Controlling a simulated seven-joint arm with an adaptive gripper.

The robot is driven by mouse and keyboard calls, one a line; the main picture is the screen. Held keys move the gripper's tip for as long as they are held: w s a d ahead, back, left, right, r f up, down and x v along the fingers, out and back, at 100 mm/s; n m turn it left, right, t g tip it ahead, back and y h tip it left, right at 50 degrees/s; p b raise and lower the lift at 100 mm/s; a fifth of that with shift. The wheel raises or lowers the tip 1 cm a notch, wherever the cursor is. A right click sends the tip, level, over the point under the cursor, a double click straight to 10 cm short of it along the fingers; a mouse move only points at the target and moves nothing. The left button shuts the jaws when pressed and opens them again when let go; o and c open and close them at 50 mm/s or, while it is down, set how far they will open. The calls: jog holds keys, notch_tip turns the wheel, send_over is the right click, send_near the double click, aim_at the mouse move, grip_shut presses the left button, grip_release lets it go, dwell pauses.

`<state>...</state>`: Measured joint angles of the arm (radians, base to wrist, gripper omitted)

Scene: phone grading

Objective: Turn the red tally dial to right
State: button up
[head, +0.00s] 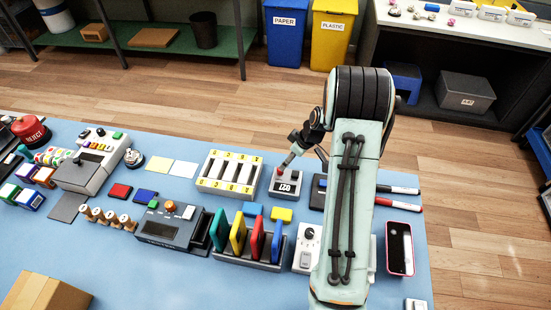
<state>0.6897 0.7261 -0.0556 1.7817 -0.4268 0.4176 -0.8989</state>
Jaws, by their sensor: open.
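The tally counter (287,188) is a small grey box with a dark number display, standing toward the far edge of the blue table. A small red dial (281,171) shows on its upper left. My gripper (304,160) is open, just above and to the right of the counter. One finger slants down left, with its tip close to the red dial. The other finger is farther right, partly hidden behind my arm. I cannot tell whether the near fingertip touches the dial.
A white slotted rack (229,172) stands left of the counter. A dark pad (318,194) and markers (398,189) lie to the right, near a pink-edged phone (399,248). Colored upright phones in a holder (247,258) and a white switch box (307,247) stand nearer.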

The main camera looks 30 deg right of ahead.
aim_at(280, 171)
jog(key=x, duration=0.5)
jog(key=shift+w+a+f, duration=0.1)
jog(key=shift+w+f, duration=0.05)
jog(key=shift+f, duration=0.2)
grip_shut()
